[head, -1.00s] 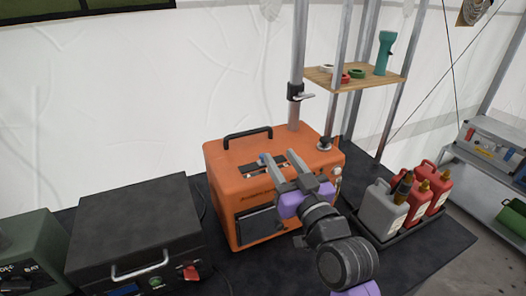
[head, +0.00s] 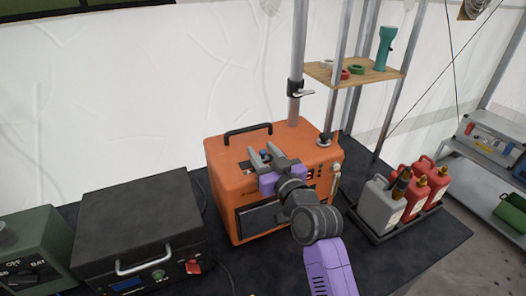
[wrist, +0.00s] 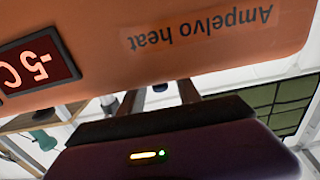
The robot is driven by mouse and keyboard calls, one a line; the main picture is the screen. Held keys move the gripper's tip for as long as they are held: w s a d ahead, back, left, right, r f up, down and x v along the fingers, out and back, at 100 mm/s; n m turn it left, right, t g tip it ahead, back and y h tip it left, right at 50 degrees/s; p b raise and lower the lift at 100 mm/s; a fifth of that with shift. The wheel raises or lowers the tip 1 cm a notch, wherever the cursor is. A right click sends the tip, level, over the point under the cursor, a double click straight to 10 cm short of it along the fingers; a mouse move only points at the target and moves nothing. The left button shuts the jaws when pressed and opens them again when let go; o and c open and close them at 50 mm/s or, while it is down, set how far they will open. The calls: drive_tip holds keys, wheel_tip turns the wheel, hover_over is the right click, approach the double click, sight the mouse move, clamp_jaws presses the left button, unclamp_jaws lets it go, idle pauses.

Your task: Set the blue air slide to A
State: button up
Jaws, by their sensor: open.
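The blue air slide (head: 264,153) is a small blue knob on top of the orange heater (head: 222,165). My gripper (head: 261,150) is open over the heater's top, with its two fingers either side of the knob as seen in the head view. In the wrist view my gripper (wrist: 160,94) shows two separated fingers, and a small dark-blue piece (wrist: 160,87) shows between them below the heater's edge. I cannot tell if the fingers touch the knob. The slot and any letter marks are mostly hidden by my gripper.
A black handle (head: 247,130) stands at the heater's back left and a metal pole (head: 298,90) behind it. A dark case (head: 135,220) stands left. A tray (head: 385,236) with fuel cans (head: 380,203) stands right. The heater's display (wrist: 38,68) reads -5 C.

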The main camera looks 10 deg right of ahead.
clamp_jaws()
idle(1.4)
